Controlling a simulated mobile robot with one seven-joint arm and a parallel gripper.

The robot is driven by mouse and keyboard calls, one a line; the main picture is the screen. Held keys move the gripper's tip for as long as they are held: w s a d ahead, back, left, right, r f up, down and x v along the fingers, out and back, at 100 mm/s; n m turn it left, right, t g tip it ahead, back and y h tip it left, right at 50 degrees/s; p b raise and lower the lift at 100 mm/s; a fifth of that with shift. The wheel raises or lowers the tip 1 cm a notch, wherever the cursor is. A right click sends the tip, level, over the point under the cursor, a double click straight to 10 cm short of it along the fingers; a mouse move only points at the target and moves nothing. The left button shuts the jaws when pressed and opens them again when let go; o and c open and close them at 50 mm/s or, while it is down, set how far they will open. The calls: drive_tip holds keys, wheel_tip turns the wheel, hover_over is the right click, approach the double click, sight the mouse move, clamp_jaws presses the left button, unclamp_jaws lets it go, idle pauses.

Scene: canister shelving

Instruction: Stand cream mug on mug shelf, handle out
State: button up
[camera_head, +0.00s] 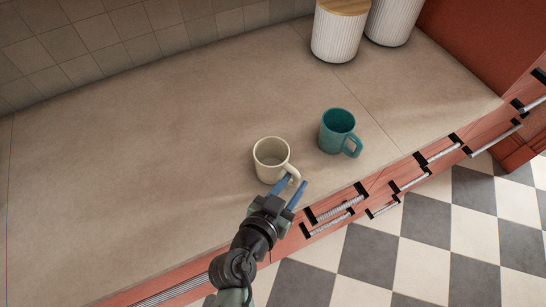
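The cream mug (270,160) stands upright on the countertop near its front edge, its handle pointing to the lower right toward my gripper. My gripper (292,185) is at the handle side of the mug, with its two blue fingers apart. One finger lies close to the handle; I cannot tell whether it touches it or whether the handle is between the fingers. A teal mug (337,130) stands upright to the right of the cream mug, its handle also to the lower right. No mug shelf is in view.
Two white ribbed canisters, one with a wooden lid (343,6), stand at the back right of the countertop (130,150). The counter's left and middle are clear. Drawer fronts with bar handles (335,219) run below the front edge, above a checkered floor (420,250).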

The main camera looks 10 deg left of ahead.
drive_tip(key=shift+p+x, duration=0.9)
drive_tip(key=shift+x, duration=2.2)
clamp_jaws()
drive_tip(key=shift+a, duration=0.1)
